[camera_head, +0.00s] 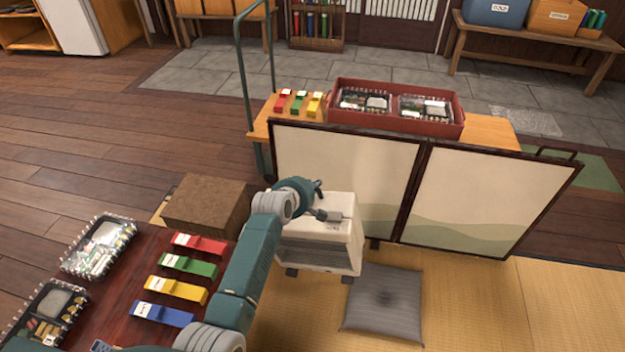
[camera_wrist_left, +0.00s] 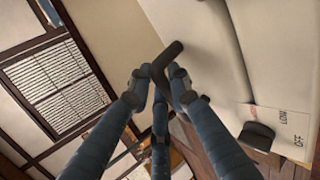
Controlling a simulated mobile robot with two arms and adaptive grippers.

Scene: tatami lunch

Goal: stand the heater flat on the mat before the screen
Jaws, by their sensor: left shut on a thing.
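The heater (camera_head: 322,246), a cream box with dark feet, is in front of the left panel of the folding screen (camera_head: 345,165). It looks roughly upright; I cannot tell whether its feet touch the tatami mat (camera_head: 470,295). My left gripper (camera_head: 318,200) is at its top. In the left wrist view the fingers (camera_wrist_left: 160,80) are shut on the dark handle (camera_wrist_left: 168,60) of the heater (camera_wrist_left: 215,60), whose black knob and label also show. My arm hides part of the heater's left side. My right gripper is not in view.
A grey cushion (camera_head: 385,303) lies on the mat close to the heater's right. A brown block (camera_head: 207,205) and a low table (camera_head: 130,275) with bento boxes and coloured pieces are at left. Behind the screen stands a cart (camera_head: 490,131) with a red tray (camera_head: 395,121).

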